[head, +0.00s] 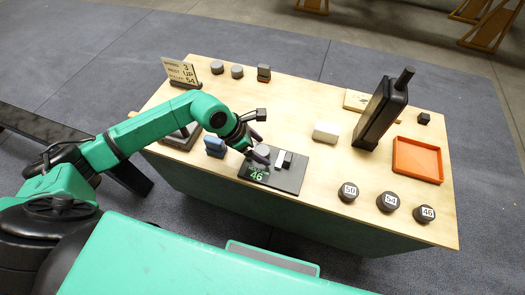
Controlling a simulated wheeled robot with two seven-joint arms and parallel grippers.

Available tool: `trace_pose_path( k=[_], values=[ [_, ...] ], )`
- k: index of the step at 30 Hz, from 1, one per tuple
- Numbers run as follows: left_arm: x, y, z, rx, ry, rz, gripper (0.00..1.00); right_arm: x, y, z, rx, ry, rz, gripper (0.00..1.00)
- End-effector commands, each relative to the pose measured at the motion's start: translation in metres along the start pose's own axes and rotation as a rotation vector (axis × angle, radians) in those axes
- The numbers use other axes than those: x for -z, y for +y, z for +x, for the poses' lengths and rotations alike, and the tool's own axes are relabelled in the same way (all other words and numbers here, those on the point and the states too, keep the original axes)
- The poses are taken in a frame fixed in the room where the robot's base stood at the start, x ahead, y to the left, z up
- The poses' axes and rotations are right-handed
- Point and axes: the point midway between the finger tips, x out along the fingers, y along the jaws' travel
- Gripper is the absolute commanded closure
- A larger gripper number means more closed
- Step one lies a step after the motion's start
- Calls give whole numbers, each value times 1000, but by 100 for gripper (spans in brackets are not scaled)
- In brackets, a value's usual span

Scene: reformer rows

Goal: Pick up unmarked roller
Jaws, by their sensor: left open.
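My left gripper (258,143) reaches in from the left over the table and is open. It is just above a dark flat plate (290,181) with a green display reading 46. A grey, rounded piece (261,153) with no visible marking sits at the plate's back left, close under the fingers; the fingers partly hide it, and I cannot tell if they touch it. Three dark round rollers with white labels stand at the front right: 50 (348,193), 54 (388,202) and 46 (424,214). My right gripper is not in view.
A small sign (180,71) stands at the back left, with grey pieces (237,71) beside it. A blue item (215,146) is left of the plate.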

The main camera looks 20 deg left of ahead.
Motion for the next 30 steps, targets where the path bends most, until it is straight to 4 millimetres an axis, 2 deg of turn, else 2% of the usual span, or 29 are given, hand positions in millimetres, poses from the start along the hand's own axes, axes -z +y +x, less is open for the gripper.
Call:
trace_pose_path(
  k=[2, 3, 10, 18, 23, 26, 30],
  values=[
    [0, 0, 0, 0, 0, 0, 8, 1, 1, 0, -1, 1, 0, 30],
    [0, 0, 0, 0, 0, 0, 12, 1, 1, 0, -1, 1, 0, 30],
    [0, 0, -1, 1, 0, 0, 100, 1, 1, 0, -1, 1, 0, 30],
    [-1, 0, -2, 0, -1, 0, 100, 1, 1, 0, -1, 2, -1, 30],
    [-9, 0, -16, 0, -3, 0, 100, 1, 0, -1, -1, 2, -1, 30],
    [-20, 1, -36, -3, -3, 2, 100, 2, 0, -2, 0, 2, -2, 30],
    [-46, 1, -79, -6, -5, 5, 100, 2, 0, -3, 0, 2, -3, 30]
  ],
)
